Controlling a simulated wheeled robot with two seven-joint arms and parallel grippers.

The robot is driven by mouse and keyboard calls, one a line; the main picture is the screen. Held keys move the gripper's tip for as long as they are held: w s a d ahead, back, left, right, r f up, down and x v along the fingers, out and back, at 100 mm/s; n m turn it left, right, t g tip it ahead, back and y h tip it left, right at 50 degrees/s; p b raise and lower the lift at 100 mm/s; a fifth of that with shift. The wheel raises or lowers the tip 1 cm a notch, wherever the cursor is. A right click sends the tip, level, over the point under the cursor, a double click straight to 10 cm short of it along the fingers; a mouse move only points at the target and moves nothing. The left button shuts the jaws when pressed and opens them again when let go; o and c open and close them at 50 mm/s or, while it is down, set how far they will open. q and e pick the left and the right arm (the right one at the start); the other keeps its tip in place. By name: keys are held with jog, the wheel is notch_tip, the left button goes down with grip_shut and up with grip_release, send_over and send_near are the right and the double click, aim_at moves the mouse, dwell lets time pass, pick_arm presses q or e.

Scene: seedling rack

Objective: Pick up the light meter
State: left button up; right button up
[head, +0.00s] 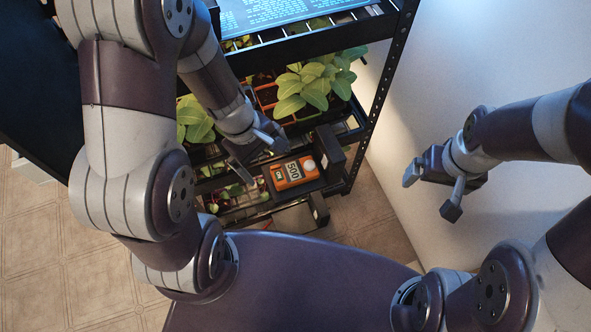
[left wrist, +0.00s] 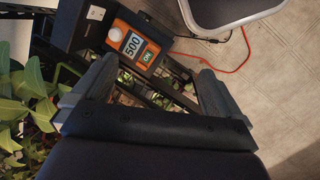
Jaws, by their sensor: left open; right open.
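The light meter (head: 293,172) is an orange device with a display reading 500 and a white round sensor. It lies on a dark surface at the rack's lower front. In the left wrist view the meter (left wrist: 133,45) shows beyond the fingers, nearer the left one, with a green ON label. My left gripper (head: 262,160) is open and empty, just left of the meter and apart from it. Its two fingers (left wrist: 150,85) are spread wide in the wrist view. My right gripper (head: 430,192) is open and empty, far to the right beside the white wall.
The black rack (head: 385,85) holds leafy seedlings (head: 315,82) above and behind the meter. A dark block (head: 329,146) stands close to the meter's right. A red cable (left wrist: 240,60) lies on the floor. Open space lies between the rack and my right gripper.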

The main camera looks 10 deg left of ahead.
pick_arm(q)
jog(key=w+f+n+t+b, duration=0.15)
jog(key=w+f+n, duration=0.4)
jog(key=n, duration=0.75)
jog(key=b, duration=0.3)
send_over(293, 171)
jog(key=s+a, duration=0.1)
jog(key=a, duration=0.1)
jog(key=shift+n+t, duration=0.3)
jog(key=shift+t, duration=0.05)
notch_tip(293, 171, down, 7)
jog(key=shift+a+f, duration=0.1)
jog(key=shift+h, duration=0.3)
jog(key=b+x, duration=0.2)
jog(key=x, duration=0.3)
jog(key=shift+s+b, duration=0.25)
jog(key=shift+b, duration=0.15)
jog(key=shift+w+f, duration=0.1)
jog(key=shift+f, duration=0.2)
